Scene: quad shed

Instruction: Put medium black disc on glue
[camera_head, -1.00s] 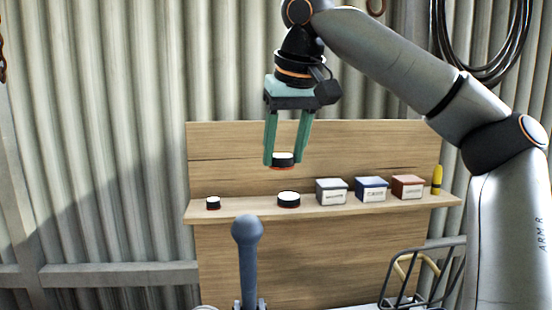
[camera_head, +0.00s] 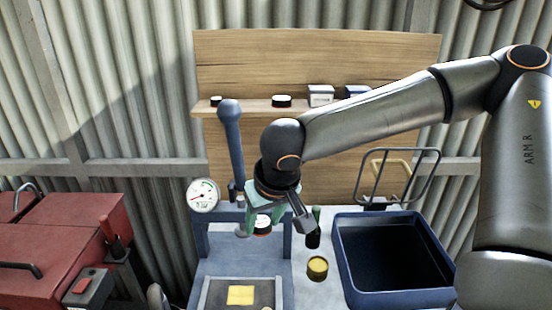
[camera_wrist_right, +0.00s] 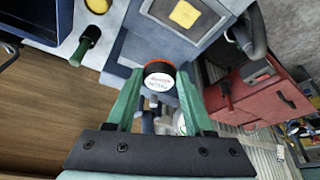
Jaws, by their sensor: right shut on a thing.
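My right gripper (camera_head: 262,222) is shut on a black disc (camera_head: 262,227) with a white label and an orange-red rim. In the right wrist view the disc (camera_wrist_right: 159,80) sits between the two green fingertips (camera_wrist_right: 158,88). A yellow square patch (camera_head: 240,295), which looks like the glue, lies on the grey bed of the blue press; it also shows in the right wrist view (camera_wrist_right: 185,14). The disc is in the air above and behind the patch, apart from it. My left gripper is not in view.
The blue press frame (camera_head: 201,240) has a lever (camera_head: 231,135) and a gauge (camera_head: 202,195) close to the gripper. Two other discs (camera_head: 281,101) (camera_head: 216,101) stay on the shelf.

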